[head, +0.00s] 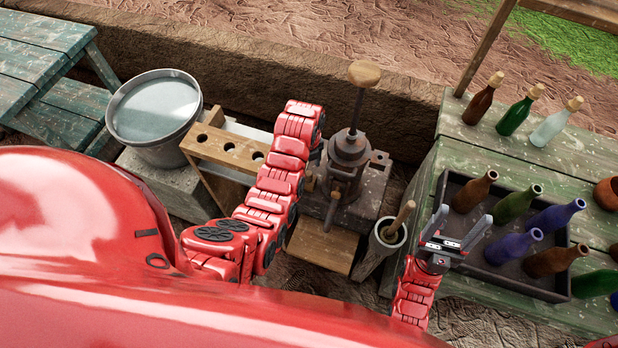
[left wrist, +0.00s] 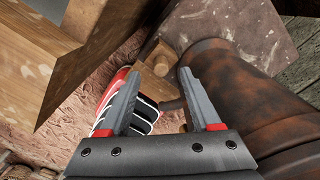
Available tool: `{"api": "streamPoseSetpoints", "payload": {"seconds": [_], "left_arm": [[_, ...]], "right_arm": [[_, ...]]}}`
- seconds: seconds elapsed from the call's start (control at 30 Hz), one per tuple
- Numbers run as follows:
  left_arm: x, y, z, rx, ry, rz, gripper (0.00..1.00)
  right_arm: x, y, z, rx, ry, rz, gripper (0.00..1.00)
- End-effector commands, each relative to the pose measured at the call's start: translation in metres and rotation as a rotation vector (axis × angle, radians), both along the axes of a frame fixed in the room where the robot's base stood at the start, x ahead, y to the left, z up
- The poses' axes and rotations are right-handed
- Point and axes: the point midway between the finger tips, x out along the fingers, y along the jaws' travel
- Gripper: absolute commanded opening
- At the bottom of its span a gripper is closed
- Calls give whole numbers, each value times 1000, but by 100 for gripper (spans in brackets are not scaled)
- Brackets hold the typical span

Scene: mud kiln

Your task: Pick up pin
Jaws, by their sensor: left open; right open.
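A small light-brown wooden piece (left wrist: 158,59) shows between and just beyond my left fingertips in the left wrist view. It may be the pin, but I cannot tell for sure. My left gripper (left wrist: 158,76) is open, with no grip on it. In the head view the left gripper is mostly hidden behind my own red arm, beside the dark metal press (head: 346,165). The press's rusty round body (left wrist: 228,95) is close to the right finger in the left wrist view. My right gripper (head: 462,219) is open and empty over the bottle crate's left side.
A wooden rack with holes (head: 222,147) stands left of the press, beside a metal bucket of water (head: 152,110). A pot with a wooden handle (head: 388,233) stands right of it. Bottles fill the dark crate (head: 492,262) on the green table (head: 450,120).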

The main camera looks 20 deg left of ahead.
Motion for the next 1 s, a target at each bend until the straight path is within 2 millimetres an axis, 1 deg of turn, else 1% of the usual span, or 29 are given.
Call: {"api": "streamPoseSetpoints", "payload": {"seconds": [0.17,0.3,0.4,0.5,0.63,0.87,1.0], "left_arm": [[-2,-2,-10,-1,3,0,64],[-6,-5,-27,-1,6,0,64],[-5,-5,-39,0,4,0,64],[-4,-5,-47,-1,2,0,64],[-4,-5,-51,-1,1,1,64],[-4,-5,-52,-1,-1,1,64],[-4,-5,-52,-1,-1,0,39]], "right_arm": [[0,0,13,0,0,0,70],[0,0,25,0,0,0,70],[0,0,25,0,0,0,70],[0,0,27,0,0,0,70],[0,0,28,0,0,0,70],[0,0,28,0,0,0,70],[0,0,28,0,0,0,70]]}}
